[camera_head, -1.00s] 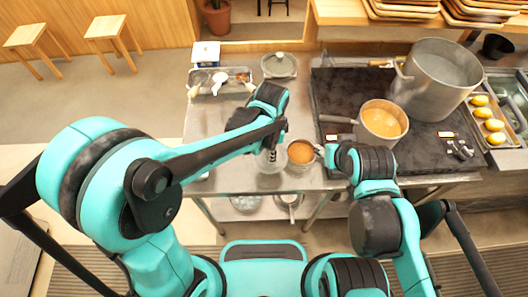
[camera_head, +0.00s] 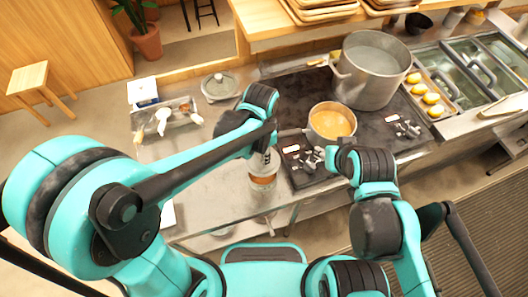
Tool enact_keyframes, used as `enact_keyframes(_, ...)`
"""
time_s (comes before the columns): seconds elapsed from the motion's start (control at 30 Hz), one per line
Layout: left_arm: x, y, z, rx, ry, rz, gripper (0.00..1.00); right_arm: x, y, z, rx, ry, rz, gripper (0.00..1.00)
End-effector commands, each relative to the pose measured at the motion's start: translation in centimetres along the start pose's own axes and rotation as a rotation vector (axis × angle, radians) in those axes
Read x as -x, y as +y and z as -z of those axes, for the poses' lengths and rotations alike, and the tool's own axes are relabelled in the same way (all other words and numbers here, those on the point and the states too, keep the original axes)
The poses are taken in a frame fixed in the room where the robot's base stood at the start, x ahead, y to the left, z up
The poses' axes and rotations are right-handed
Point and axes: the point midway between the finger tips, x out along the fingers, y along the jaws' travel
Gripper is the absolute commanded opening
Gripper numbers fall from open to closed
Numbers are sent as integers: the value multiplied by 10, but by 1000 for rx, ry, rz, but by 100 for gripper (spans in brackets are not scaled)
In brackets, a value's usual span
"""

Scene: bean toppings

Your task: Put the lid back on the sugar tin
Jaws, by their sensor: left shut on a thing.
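My left gripper (camera_head: 262,150) is over the near part of the steel counter, mostly hidden by its own wrist. It is shut on a clear, glassy thing (camera_head: 264,162) with dark marks. Brown-orange content in a clear round container (camera_head: 263,182) shows right below; I cannot tell whether these are one thing or two. My right wrist (camera_head: 345,158) is at the stove's front edge; its fingers are not clearly seen. I cannot make out which thing is the sugar tin or its lid.
A saucepan (camera_head: 332,122) of orange food and a large pot (camera_head: 372,70) stand on the dark stove (camera_head: 290,95). A lidded pot (camera_head: 220,86) and a tray of utensils (camera_head: 166,122) stand at the back left.

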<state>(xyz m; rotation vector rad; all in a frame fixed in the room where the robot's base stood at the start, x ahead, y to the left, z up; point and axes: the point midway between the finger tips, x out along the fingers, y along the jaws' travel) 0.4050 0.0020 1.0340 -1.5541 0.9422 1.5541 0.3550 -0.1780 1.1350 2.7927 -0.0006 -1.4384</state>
Motion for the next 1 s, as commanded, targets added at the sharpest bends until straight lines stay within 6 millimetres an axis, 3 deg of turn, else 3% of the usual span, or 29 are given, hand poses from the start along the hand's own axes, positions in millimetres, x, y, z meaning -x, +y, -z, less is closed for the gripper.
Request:
enact_keyframes(0.6, -56, 0, 0, -1, 0, 0, 1, -36, 0, -26, 0, 0, 0, 40)
enact_keyframes(1.0, -62, 0, 0, -2, 0, 0, 1, -40, 0, -29, 0, 0, 0, 40)
